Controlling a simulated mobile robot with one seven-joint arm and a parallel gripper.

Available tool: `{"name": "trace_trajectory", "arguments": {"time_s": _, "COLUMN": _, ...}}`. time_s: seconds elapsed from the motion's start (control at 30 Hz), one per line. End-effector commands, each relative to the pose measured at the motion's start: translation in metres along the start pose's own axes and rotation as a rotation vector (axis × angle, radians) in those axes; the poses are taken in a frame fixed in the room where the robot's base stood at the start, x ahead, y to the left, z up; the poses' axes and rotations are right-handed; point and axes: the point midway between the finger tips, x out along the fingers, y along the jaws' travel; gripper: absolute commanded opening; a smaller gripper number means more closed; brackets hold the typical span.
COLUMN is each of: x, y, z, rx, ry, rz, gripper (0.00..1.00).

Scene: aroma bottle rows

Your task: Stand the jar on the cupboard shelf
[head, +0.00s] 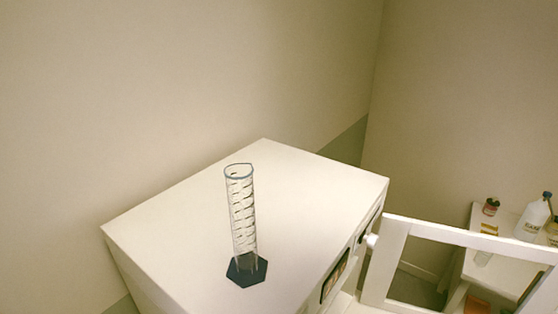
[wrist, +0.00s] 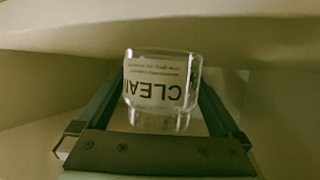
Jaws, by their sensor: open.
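The jar (wrist: 160,88) is clear glass with a white label; its dark letters appear upside down in the wrist view. My gripper (wrist: 161,80) is open, its two dark fingers reaching along either side of the jar. Whether a finger touches the jar is too dim to tell. Pale, plain surfaces surround the jar in the wrist view. The white cupboard (head: 170,215) is in the head view, its framed door (head: 398,245) swung open to the right. Its shelf, the jar and my gripper are hidden in the head view.
A tall glass cylinder on a dark hexagonal base (head: 246,270) stands on the cupboard's top. A white side table (head: 478,216) at the right holds a white bottle (head: 532,217) and a small dark-lidded jar (head: 491,207). A pale panel (wrist: 150,30) spans the upper wrist view.

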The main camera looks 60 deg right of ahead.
Motion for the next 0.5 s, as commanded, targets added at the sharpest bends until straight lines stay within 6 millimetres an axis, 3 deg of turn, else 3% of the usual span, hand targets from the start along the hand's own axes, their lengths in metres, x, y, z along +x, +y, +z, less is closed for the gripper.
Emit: {"name": "trace_trajectory", "arguments": {"time_s": 0.5, "x": -0.086, "y": -0.001, "z": 0.004, "rx": -0.002, "ry": -0.002, "rz": 0.000, "gripper": 1.00}}
